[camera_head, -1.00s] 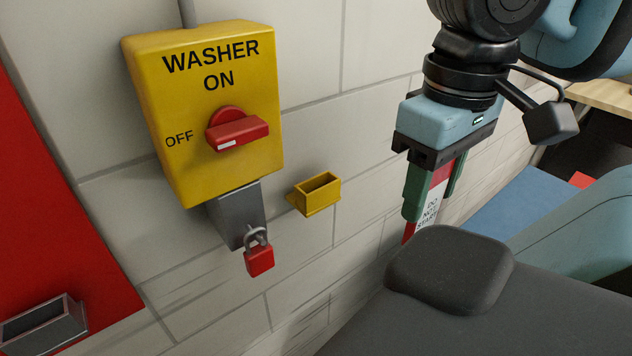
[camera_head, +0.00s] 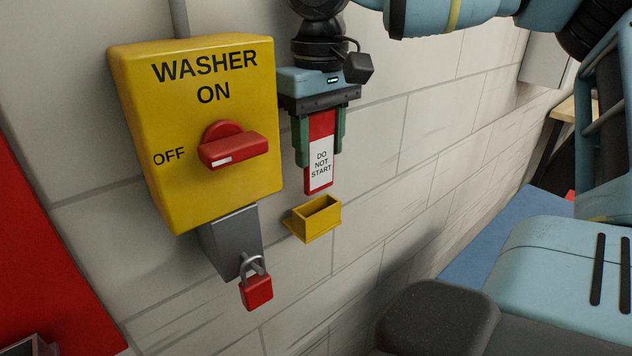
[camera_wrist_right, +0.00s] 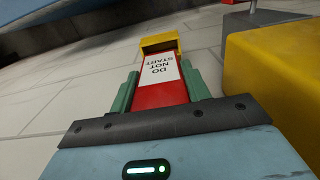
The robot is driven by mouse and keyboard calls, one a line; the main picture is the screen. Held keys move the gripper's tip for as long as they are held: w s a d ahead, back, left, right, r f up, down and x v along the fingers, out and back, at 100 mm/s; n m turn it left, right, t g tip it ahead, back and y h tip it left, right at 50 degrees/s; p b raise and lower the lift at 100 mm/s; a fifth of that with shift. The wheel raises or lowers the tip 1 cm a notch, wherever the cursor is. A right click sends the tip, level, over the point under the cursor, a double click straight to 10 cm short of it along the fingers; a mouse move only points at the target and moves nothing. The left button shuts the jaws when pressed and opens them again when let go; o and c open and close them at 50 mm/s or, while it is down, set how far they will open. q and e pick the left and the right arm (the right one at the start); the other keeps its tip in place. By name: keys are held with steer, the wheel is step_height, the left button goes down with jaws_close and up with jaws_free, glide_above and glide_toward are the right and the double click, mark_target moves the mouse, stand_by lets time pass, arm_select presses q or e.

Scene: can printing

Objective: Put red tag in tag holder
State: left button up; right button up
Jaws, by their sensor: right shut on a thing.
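The red tag (camera_head: 321,175), with a white "DO NOT START" label, hangs upright from my right gripper (camera_head: 320,145). The gripper's green fingers are shut on its upper part. The yellow tag holder (camera_head: 317,219), a small open-topped box, is fixed to the wall just below the tag's lower end. In the head view the tag's lower end appears a little above the holder's opening. In the right wrist view the tag (camera_wrist_right: 160,80) points at the holder (camera_wrist_right: 160,43), and its far end meets the holder's edge in the picture; I cannot tell if they touch. My left gripper is not in view.
The yellow washer switch box (camera_head: 200,120) with a red knob (camera_head: 233,146) is on the wall left of the gripper. A grey bracket (camera_head: 228,240) with a red padlock (camera_head: 257,291) hangs below it. A red panel (camera_head: 45,260) is at the far left. The wall right of the holder is clear.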

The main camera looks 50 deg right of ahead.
mark_target(317, 182)
steer(key=shift+f, duration=1.1)
steer(key=shift+w+f, duration=0.15)
steer(key=shift+f, duration=1.05)
steer(key=shift+w+f, duration=0.1)
steer(key=shift+f, duration=1.1)
steer(key=shift+f, duration=0.2)
steer(key=o, duration=1)
steer(key=shift+c, duration=0.2)
steer(key=shift+r, duration=0.15)
step_height(317, 182, up, 12)
steer(key=shift+r+p, duration=0.1)
steer(key=shift+p, duration=0.25)
